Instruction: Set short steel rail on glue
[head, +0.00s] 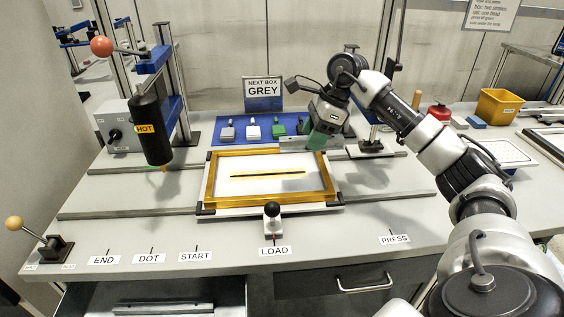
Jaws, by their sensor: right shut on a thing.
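My right gripper (316,139) reaches in from the right and points down, above the back right part of the framed panel. It is shut; its green tip area hides most of what it grips. A thin grey strip (292,141), which looks like the short steel rail, shows just left of the fingertips. The glue (267,173) is a straight amber bead along the middle of a white panel (262,187). A golden frame (209,180) surrounds the panel. The grip point is above and behind the bead, apart from it. My left gripper is out of view.
A black dispenser marked HOT (152,130) hangs on a blue post at left. A sign reading NEXT BOX GREY (263,93) stands behind small coloured boxes. A black-knobbed lever (271,212) stands at the frame's front edge. A yellow bin (499,106) is at right.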

